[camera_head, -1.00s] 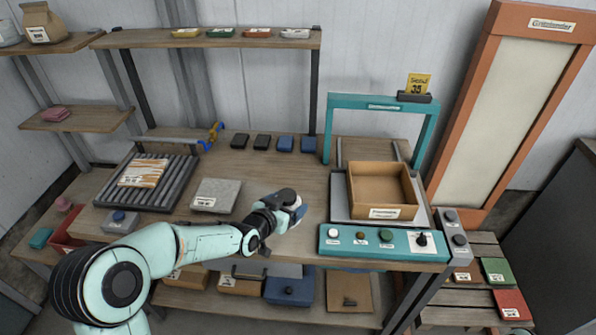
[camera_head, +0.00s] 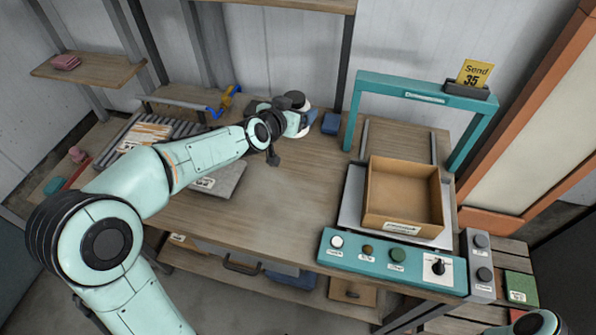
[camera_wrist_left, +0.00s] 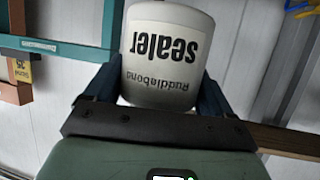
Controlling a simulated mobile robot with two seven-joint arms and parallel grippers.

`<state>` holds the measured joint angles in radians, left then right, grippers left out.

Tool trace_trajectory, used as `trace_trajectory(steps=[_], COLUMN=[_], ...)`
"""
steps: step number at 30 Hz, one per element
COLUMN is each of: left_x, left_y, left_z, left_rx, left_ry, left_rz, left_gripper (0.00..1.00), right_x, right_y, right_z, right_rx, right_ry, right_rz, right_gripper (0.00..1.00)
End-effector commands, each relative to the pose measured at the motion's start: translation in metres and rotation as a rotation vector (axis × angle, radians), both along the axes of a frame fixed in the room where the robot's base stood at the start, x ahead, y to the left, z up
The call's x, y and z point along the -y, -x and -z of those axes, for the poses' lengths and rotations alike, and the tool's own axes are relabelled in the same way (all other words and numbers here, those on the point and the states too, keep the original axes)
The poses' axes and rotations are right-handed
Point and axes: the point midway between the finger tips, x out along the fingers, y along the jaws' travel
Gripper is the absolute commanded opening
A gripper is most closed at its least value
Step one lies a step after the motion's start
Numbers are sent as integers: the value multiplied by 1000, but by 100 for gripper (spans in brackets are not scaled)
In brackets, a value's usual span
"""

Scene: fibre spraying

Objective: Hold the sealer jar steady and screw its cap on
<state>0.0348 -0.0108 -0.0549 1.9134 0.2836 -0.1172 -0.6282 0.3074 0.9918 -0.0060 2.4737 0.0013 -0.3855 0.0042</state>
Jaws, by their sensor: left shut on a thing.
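The sealer jar (camera_wrist_left: 168,55) is white with black lettering, "sealer" and "Ruddiabond", upside down in the left wrist view. My left gripper (camera_wrist_left: 158,92) is shut on it, with a dark blue finger on each side. In the head view, my left gripper (camera_head: 298,122) is at the back of the workbench, near the blue block, and the jar (camera_head: 305,104) shows only as a small pale patch. A dark round shape sits on top there; I cannot tell whether it is the cap. My right gripper is not in view.
The workbench (camera_head: 270,205) is clear in the middle. A blue block (camera_head: 331,122) lies at the back. A grey slab (camera_head: 222,184) lies left, below my arm.

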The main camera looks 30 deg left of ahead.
Motion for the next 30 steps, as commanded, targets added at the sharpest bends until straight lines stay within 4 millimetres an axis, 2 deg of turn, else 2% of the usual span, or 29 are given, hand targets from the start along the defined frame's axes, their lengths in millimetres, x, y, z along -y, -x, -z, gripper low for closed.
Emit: trace_trajectory(steps=[5, 8, 18, 24, 30], left_x=[0, 0, 0, 0, 0], left_y=[0, 0, 0, -1, -1], left_z=[0, 12, 98, 140, 156], left_rx=[2, 0, -2, -2, 2], left_ry=[0, 1, -2, -1, 0], left_rz=[0, 0, 1, 0, 0], left_gripper=[0, 0, 0, 0, 0], right_x=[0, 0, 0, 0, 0], right_y=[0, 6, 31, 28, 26], right_z=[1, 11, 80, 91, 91], right_rx=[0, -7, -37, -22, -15], right_ry=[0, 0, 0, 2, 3], right_rz=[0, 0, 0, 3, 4], right_gripper=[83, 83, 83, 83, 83])
